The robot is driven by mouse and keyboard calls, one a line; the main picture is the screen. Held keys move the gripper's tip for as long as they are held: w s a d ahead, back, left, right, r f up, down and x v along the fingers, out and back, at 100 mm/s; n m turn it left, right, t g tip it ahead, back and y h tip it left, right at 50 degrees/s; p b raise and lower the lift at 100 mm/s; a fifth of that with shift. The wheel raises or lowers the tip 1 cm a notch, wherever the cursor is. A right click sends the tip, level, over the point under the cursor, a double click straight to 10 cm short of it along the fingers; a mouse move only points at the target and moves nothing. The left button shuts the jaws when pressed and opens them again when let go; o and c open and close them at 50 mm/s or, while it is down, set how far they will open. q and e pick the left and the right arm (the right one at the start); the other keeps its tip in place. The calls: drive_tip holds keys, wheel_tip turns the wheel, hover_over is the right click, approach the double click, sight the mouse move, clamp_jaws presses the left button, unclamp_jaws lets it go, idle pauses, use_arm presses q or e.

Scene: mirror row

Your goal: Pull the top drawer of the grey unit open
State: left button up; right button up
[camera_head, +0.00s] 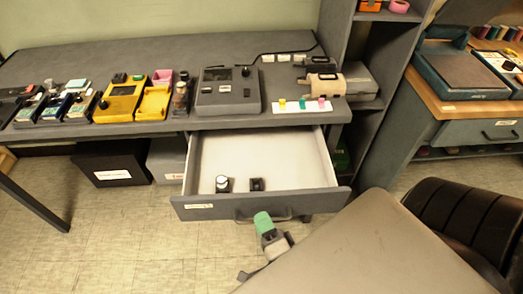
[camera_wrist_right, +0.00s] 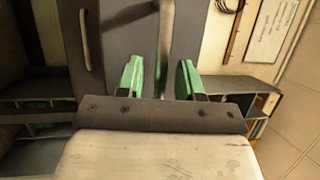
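The grey unit's top drawer (camera_head: 262,205) stands pulled far out below the grey worktop in the head view, its pale interior showing. Its front has a bar handle (camera_head: 277,215) and a small label at the left. My right gripper (camera_head: 263,222), with green fingertips, is at the handle just in front of the drawer front. In the right wrist view the handle bar (camera_wrist_right: 166,45) runs between the two green fingers (camera_wrist_right: 160,80). A gap shows between the fingers, so the gripper looks open around the bar. My left gripper is not in view.
A dark bottle-like item (camera_head: 223,184) and a small black item (camera_head: 257,184) are in the drawer. Devices and trays line the worktop (camera_head: 130,60). A black box (camera_head: 110,165) is under it. A dark chair (camera_head: 465,225) stands at right.

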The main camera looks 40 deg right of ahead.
drive_tip(key=b+v, duration=0.1)
drive_tip(key=v, duration=0.9)
